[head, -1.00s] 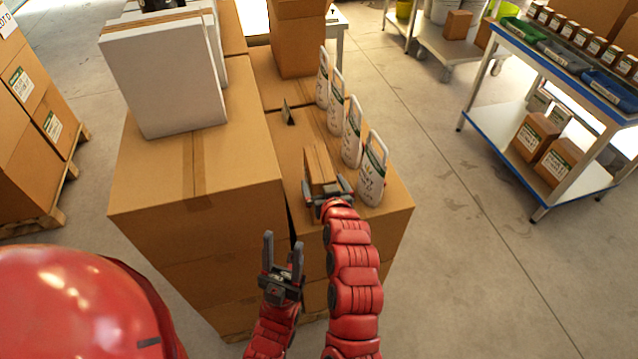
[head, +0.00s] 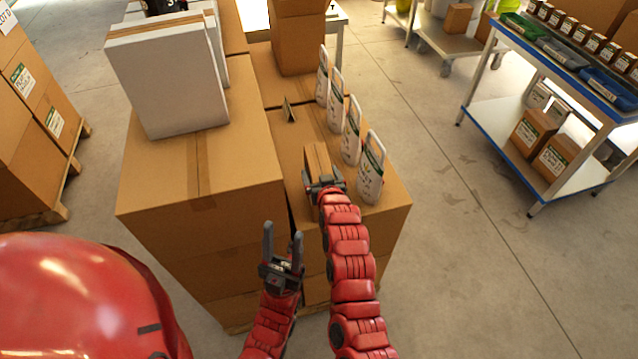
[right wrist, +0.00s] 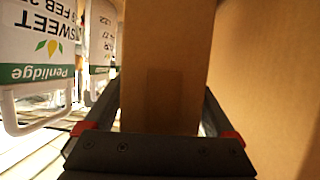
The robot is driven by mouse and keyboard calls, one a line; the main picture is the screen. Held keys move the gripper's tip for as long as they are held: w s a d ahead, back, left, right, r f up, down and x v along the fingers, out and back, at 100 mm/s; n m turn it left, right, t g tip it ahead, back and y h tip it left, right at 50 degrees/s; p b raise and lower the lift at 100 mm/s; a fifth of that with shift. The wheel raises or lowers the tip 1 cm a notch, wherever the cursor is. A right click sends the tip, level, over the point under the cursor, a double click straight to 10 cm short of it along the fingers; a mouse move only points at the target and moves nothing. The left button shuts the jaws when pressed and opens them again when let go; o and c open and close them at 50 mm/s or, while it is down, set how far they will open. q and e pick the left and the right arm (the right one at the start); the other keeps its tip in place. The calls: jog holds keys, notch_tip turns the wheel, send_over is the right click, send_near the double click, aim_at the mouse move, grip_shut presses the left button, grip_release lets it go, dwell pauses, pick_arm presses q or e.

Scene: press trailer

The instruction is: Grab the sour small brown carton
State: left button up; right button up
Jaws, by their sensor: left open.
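A small brown carton (head: 316,158) stands at the near edge of a large brown box (head: 385,205), left of the white packs. My right gripper (head: 325,182) has its fingers along both sides of this carton and looks shut on it. In the right wrist view the carton (right wrist: 163,70) fills the space between the fingers (right wrist: 162,110). No taste label on it can be read. It appears to rest on the box; any gap underneath is hidden. My left gripper (head: 283,250) is open and empty, in front of the box stack, with its fingers pointing up.
White packs (head: 369,170) stand in a row on the right; one reads "SWEET" in the wrist view (right wrist: 38,45). A small dark stand (head: 289,109) is behind the carton. A taller box with a white case (head: 170,85) is left. A blue-edged trolley (head: 560,115) is far right.

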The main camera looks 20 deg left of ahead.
grip_shut()
jog(key=shift+r, duration=0.1)
jog(key=shift+r, duration=0.1)
dwell(0.3)
